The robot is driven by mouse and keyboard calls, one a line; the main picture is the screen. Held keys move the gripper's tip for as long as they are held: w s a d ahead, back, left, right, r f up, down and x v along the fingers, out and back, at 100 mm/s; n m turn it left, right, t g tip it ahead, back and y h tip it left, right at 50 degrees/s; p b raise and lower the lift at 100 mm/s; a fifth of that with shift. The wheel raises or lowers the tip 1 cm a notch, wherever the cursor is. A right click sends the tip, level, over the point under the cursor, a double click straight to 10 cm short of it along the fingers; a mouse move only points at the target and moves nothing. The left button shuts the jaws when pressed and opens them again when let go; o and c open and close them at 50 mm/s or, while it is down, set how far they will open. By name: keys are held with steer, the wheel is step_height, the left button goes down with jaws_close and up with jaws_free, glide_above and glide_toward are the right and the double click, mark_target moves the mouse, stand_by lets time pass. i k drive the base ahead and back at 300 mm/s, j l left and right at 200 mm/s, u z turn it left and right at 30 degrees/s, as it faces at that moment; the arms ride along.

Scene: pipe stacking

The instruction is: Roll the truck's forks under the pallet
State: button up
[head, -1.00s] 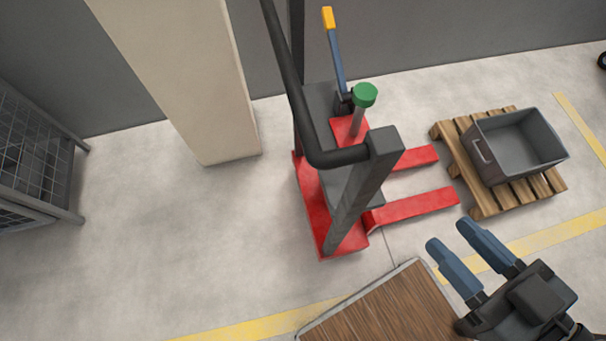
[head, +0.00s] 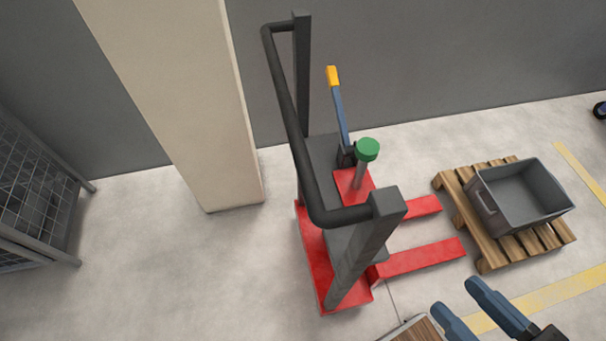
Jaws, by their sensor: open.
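The truck (head: 318,262) has a red base, dark grey uprights and a black push bar (head: 290,125). Its two red forks (head: 425,259) point right toward the wooden pallet (head: 484,249). The fork tips are close to the pallet's left side; the nearer tip seems just short of its edge. A grey bin (head: 515,200) sits on the pallet. A lever with a yellow grip (head: 332,76) and a green knob (head: 368,149) stand on the truck. My gripper (head: 462,302) is at the bottom right, open and empty, apart from the truck, its lower part cut off by the frame.
A beige pillar (head: 185,100) stands left of the truck, before a grey wall. A wire cage (head: 35,190) is at far left. A wood-topped surface (head: 418,330) shows at the bottom edge. Yellow floor lines (head: 560,290) run near the pallet. Floor between cage and truck is clear.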

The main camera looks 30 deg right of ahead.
mark_target(343, 230)
steer(key=i+j+u, duration=0.2)
steer(key=j, duration=0.2)
steer(key=j+u, duration=0.15)
steer(key=j, duration=0.25)
steer(key=i+j+u, duration=0.2)
steer(key=j, duration=0.15)
